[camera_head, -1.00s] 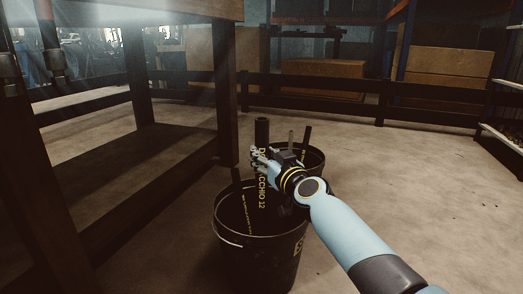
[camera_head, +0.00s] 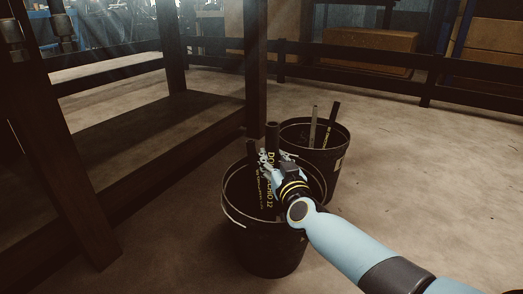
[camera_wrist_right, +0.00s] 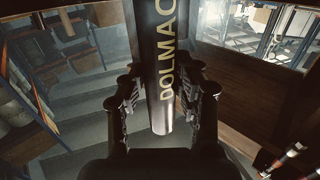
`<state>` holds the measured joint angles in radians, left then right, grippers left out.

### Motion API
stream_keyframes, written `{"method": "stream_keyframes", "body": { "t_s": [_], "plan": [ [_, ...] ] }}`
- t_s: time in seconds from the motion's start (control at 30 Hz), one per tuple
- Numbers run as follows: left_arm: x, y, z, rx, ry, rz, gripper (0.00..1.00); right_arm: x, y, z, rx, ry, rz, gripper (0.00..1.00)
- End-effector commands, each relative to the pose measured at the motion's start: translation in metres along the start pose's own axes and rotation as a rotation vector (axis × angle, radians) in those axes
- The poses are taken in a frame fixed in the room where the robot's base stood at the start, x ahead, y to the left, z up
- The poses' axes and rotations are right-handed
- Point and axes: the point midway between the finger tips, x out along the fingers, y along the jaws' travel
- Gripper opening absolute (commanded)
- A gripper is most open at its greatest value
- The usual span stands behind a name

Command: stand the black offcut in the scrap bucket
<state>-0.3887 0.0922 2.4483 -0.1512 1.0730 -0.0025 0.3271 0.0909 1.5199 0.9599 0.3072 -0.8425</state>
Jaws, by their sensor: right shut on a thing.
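My right gripper (camera_head: 277,172) is shut on the black offcut (camera_head: 272,136), a dark hose piece with yellow lettering. The offcut is close to upright, with its upper end above the near black bucket (camera_head: 233,217). Its lower part is inside the bucket's opening; I cannot tell whether its lower end touches the floor of the bucket. In the right wrist view the offcut (camera_wrist_right: 158,60) runs between both fingers, one end showing near the palm. My left gripper is not in view.
Another dark hose piece (camera_head: 251,152) with yellow lettering leans in the near bucket. A second black bucket (camera_head: 338,163) behind it holds a grey piece (camera_head: 313,125) and a black piece (camera_head: 332,122). A dark bench (camera_head: 256,75) stands left; the floor at right is clear.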

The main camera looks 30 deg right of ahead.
Motion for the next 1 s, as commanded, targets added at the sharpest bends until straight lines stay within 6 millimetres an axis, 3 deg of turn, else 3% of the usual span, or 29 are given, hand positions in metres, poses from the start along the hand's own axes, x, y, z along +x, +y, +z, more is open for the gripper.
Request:
{"method": "stream_keyframes", "body": {
  "t_s": [0.47, 0.5, 0.67, 1.0],
  "plan": [
    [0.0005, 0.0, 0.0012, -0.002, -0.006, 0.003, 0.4, -0.0039, 0.007, 0.0057, 0.0, 0.002, 0.015, 0.0],
    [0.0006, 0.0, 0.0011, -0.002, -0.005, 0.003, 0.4, -0.0039, 0.007, 0.0057, 0.0, 0.002, 0.015, 0.36],
    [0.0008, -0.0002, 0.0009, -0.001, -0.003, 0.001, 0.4, -0.004, 0.0069, 0.0059, 0.0, 0.002, 0.015, 0.57],
    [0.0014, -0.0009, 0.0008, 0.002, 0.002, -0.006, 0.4, -0.0082, 0.0068, 0.0081, 0.0, -0.003, 0.014, 0.59]
  ]
}}
